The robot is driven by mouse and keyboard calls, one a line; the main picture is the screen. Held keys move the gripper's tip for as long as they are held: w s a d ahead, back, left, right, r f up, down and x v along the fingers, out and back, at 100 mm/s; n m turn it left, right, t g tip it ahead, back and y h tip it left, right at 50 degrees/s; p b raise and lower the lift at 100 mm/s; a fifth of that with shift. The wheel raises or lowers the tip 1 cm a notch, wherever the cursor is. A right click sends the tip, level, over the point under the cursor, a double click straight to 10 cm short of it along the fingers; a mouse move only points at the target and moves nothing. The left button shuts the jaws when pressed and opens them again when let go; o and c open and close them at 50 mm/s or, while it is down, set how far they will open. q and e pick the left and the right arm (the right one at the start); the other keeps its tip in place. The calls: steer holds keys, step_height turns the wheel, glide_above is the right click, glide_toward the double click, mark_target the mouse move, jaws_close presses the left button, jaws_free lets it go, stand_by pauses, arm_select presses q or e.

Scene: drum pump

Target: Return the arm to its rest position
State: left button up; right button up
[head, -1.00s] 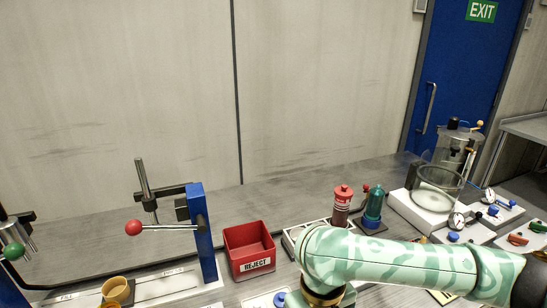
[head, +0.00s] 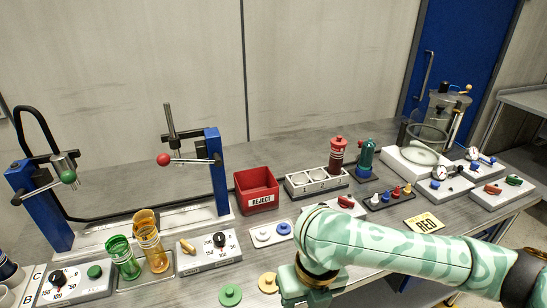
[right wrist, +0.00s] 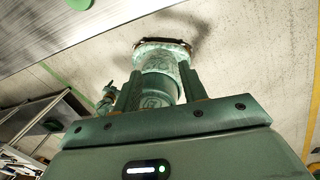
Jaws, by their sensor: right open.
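My right arm (head: 390,247) comes in from the right in the head view, mint green with pale patterning. It bends over the front of the table, with its wrist near the bottom edge. In the right wrist view my right gripper (right wrist: 158,90) is open, with two green fingers apart and nothing held between them. Beyond the fingers are a green part of my own body and the pale floor. The fingertips are not clear in the head view. My left gripper is in neither current view.
The right arm covers part of the grey table (head: 300,222). Near it are a yellow RED card (head: 424,223), green disc (head: 230,295), yellow disc (head: 268,283) and red REJECT bin (head: 257,190). Green (head: 123,258) and amber (head: 150,243) cups stand left. Floor is open at right.

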steer(key=s+a+m+t+y, duration=0.2)
steer(key=a+m+y, duration=0.1)
steer(key=a+m, duration=0.3)
steer(key=s+d+f+m+t+h, duration=0.1)
steer(key=s+d+f+m+h, duration=0.2)
steer(key=d+m, duration=0.65)
steer(key=s+d+f+m+t+h, duration=0.2)
steer(key=s+d+m+h, duration=0.15)
steer(key=d+m, duration=0.6)
steer(key=s+d+f+m+t+h, duration=0.1)
steer(key=s+d+f+m+h, duration=0.2)
steer(key=d+m, duration=0.65)
steer(key=s+a+f+n+g+y, duration=0.1)
steer(key=s+f+y, duration=0.15)
steer(key=f, duration=0.95)
steer(key=s+a+f+n+g+y, duration=0.1)
steer(key=s+a+f+g, duration=0.15)
steer(key=f, duration=1.05)
steer(key=s+f+m+g+y, duration=0.1)
steer(key=s+f, duration=0.6)
steer(key=s, duration=0.3)
steer(key=s+f+m+g, duration=0.1)
steer(key=s+f+m, duration=0.1)
steer(key=s+f, duration=0.6)
steer(key=s, duration=0.3)
steer(key=shift+d+y, duration=0.3)
steer(key=shift+y, duration=0.1)
